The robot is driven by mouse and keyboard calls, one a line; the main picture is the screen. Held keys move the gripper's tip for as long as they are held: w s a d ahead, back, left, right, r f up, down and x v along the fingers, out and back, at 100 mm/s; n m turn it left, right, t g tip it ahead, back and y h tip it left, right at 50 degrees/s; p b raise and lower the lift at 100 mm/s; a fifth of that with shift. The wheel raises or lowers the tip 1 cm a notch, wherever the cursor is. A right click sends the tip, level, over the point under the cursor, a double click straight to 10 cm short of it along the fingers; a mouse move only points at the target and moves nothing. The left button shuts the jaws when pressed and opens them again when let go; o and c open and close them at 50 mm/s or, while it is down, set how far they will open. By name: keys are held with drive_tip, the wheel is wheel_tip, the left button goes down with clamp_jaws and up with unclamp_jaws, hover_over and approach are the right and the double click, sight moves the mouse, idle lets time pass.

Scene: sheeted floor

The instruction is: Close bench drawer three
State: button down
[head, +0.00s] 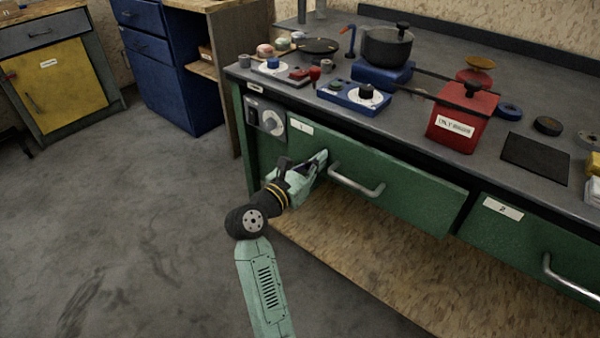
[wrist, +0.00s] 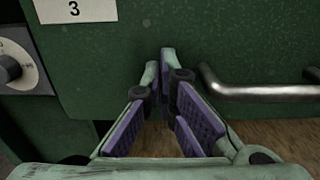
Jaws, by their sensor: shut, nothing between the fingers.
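The green drawer front labelled 3 (wrist: 110,60) fills much of the wrist view. In the head view this drawer (head: 420,195) is the left one under the bench top, and any gap behind its front is too small to judge. Its bent metal handle (head: 357,182) also shows at the right of the wrist view (wrist: 250,92). My gripper (head: 321,160) is shut and empty, its fingertips (wrist: 166,58) pointing at the drawer front just left of the handle. I cannot tell whether the tips touch the front.
A second green drawer (head: 530,240), labelled 2, sits to the right. A panel with a round knob (head: 272,122) is left of drawer three. The bench top carries a red box (head: 462,115), a black pot (head: 387,46) and other items. Open floor (head: 130,230) lies to the left.

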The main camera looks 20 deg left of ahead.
sight(324, 175)
drive_tip(key=x, duration=0.3)
drive_tip(key=shift+w+d, duration=0.1)
drive_tip(key=shift+w, duration=0.05)
drive_tip(key=shift+r, duration=0.1)
drive_tip(key=shift+w, duration=0.1)
drive_tip(key=shift+p, duration=0.3)
